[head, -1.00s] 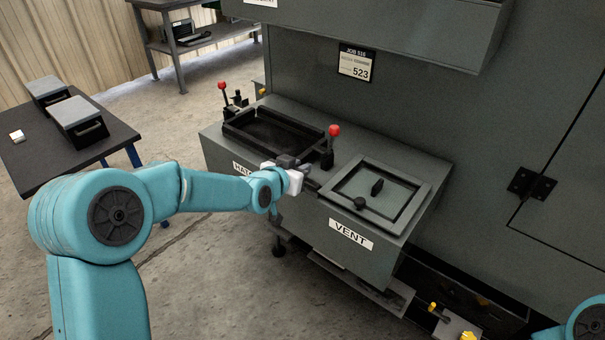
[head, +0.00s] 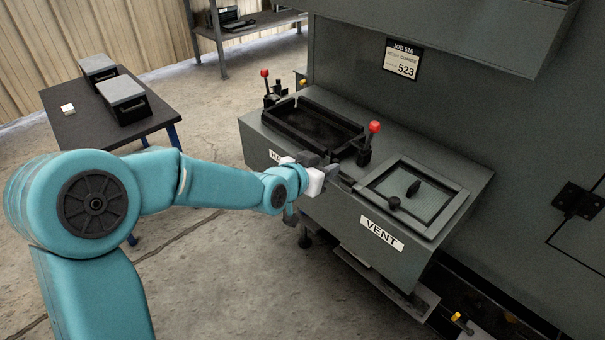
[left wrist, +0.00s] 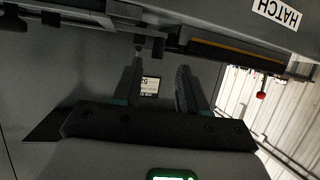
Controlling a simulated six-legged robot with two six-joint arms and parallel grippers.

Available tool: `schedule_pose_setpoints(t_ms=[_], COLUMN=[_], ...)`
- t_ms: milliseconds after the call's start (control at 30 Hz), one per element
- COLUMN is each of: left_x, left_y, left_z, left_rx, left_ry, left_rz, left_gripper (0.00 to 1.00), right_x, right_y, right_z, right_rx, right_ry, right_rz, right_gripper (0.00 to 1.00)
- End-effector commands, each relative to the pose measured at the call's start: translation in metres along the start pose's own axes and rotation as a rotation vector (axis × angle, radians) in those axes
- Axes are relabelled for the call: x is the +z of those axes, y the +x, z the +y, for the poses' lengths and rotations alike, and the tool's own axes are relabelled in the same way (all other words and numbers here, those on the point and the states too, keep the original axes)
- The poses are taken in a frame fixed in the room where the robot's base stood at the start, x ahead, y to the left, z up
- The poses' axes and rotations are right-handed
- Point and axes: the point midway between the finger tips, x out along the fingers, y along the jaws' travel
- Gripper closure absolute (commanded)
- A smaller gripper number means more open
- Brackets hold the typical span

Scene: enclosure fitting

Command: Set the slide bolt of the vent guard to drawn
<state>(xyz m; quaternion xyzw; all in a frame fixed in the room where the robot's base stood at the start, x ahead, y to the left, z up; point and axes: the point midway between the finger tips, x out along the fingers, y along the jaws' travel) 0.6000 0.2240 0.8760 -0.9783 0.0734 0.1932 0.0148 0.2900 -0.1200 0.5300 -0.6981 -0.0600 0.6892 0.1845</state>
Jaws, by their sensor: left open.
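The vent guard (head: 448,212) is a grey square frame around a mesh panel, above the VENT label (head: 382,235) on the bench top. A dark upright grip (head: 413,188) and a round black knob (head: 393,203) sit on it. I cannot tell which part is the slide bolt or how it is set. My left gripper (head: 330,168) is at the bench's front edge, left of the guard and apart from it. In the left wrist view its two fingers (left wrist: 160,85) are spread, with nothing between them. A dark bar (left wrist: 85,20) crosses above the fingertips there. My right gripper is out of view.
A dark-rimmed open tray-like opening (head: 315,125) lies left of the guard, with a red-knobbed lever (head: 373,135) between them. A second red-knobbed lever (head: 266,85) stands behind left. The tall cabinet (head: 480,110) closes off the back. A table (head: 70,125) with boxes stands left.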

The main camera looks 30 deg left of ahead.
Motion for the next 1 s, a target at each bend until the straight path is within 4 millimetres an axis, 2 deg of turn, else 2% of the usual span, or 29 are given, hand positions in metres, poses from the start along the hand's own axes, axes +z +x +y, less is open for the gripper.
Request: schedule_pose_setpoints(t_ms=[33, 200, 400, 600, 1000], left_x=[-0.001, -0.001, -0.001, 0.0, 0.0], left_y=[-0.016, -0.059, -0.091, -0.101, -0.1], left_z=[-0.001, -0.001, -0.001, 0.0, 0.0], left_rx=[-0.002, -0.003, -0.003, -0.002, -0.002], left_ry=[0.0, 0.001, 0.001, 0.001, 0.001], left_rz=[0.003, 0.004, 0.002, 0.001, 0.001], left_gripper=[0.58, 0.58, 0.58, 0.58, 0.58], right_x=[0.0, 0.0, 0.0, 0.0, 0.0], right_y=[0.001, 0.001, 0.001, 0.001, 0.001], right_z=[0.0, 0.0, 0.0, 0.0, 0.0], right_rx=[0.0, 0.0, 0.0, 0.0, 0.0], right_ry=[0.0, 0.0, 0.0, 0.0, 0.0], right_rz=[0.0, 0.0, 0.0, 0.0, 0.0], right_gripper=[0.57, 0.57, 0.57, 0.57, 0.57])
